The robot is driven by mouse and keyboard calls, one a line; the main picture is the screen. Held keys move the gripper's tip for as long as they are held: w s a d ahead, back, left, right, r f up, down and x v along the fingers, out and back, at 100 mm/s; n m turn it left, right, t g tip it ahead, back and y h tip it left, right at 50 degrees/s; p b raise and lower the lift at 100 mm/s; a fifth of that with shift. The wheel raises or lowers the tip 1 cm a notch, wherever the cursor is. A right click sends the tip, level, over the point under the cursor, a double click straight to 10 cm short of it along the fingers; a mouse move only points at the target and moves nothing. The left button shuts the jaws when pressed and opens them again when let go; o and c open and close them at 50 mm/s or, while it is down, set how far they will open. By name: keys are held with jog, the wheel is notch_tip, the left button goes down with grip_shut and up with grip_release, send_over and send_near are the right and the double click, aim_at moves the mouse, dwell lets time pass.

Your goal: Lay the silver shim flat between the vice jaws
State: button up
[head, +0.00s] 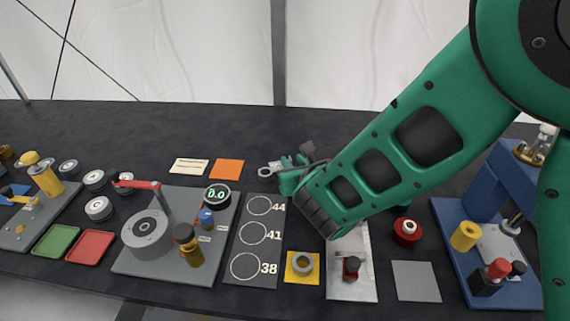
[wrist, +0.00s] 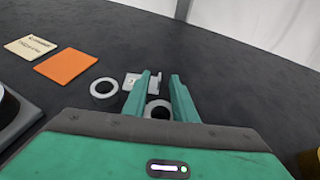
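My gripper (wrist: 160,85) is open, with its two teal fingers apart, at the back middle of the table; in the head view its fingers (head: 290,176) are partly covered by my arm. In the wrist view a small silver-grey piece (wrist: 130,81) lies just beyond the left finger, partly hidden by it; I cannot tell if it is the shim. A grey ring (wrist: 158,109) shows between the fingers. In the head view a bright metal plate (head: 343,289) carries a dark block with a red top (head: 351,268); my arm hides its back part, and I cannot make out vice jaws.
Another ring (wrist: 104,92) lies left of my fingers, near an orange card (wrist: 66,66). A board with circles (head: 262,220), a yellow pad with a ring (head: 302,267), a grey square (head: 416,281) and a blue press (head: 478,245) stand in front.

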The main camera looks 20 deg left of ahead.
grip_shut()
jog(key=shift+r, duration=0.1)
dwell(0.3)
